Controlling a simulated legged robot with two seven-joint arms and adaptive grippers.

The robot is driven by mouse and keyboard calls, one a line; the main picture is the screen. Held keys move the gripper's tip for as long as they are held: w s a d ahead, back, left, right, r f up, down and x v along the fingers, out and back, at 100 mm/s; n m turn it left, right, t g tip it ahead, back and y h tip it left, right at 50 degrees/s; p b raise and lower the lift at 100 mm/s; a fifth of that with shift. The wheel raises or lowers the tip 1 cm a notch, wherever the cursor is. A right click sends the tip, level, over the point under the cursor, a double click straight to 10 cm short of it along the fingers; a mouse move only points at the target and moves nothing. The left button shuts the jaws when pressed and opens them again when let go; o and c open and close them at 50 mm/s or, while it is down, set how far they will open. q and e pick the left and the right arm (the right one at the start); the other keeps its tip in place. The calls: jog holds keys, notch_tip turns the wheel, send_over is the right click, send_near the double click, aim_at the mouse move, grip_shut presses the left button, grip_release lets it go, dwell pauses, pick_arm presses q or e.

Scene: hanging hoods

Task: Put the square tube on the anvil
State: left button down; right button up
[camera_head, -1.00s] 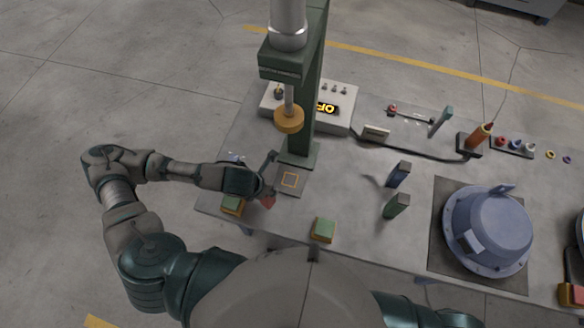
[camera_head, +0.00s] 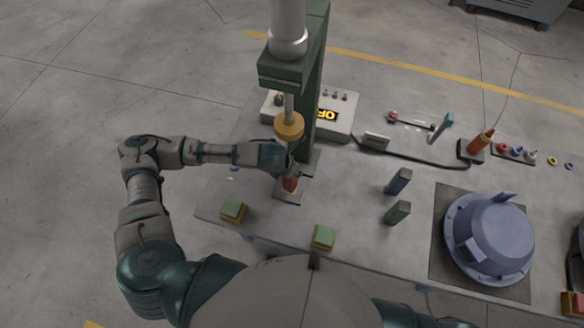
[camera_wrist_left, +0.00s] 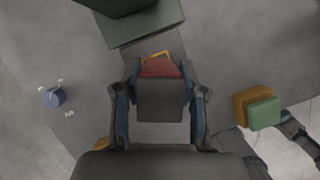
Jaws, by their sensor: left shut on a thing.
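The red square tube (camera_head: 290,184) is in my left gripper (camera_head: 287,170), upright over the anvil plate (camera_head: 288,197) at the foot of the press. In the left wrist view, the red tube (camera_wrist_left: 160,68) shows between the fingers of my left gripper (camera_wrist_left: 158,88), and part of the anvil's yellow square outline (camera_wrist_left: 155,55) shows just beyond it. I cannot tell whether the tube's bottom touches the anvil. The fingers hide part of the tube. My right gripper is out of view.
The press ram with its round brass head (camera_head: 289,126) hangs just above my gripper, and the green press column (camera_head: 308,100) stands behind. Two green-topped blocks (camera_head: 233,209) (camera_head: 324,236) sit near the front edge. A blue hood (camera_head: 488,235) stands at right.

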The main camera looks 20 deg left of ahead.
aim_at(286, 180)
pick_arm(q)
jog(key=c, duration=0.7)
grip_release()
jog(key=shift+a, duration=0.1)
jog(key=shift+o, duration=0.2)
jog(key=v, duration=0.7)
jog(key=shift+r, duration=0.25)
jog(key=shift+s, duration=0.1)
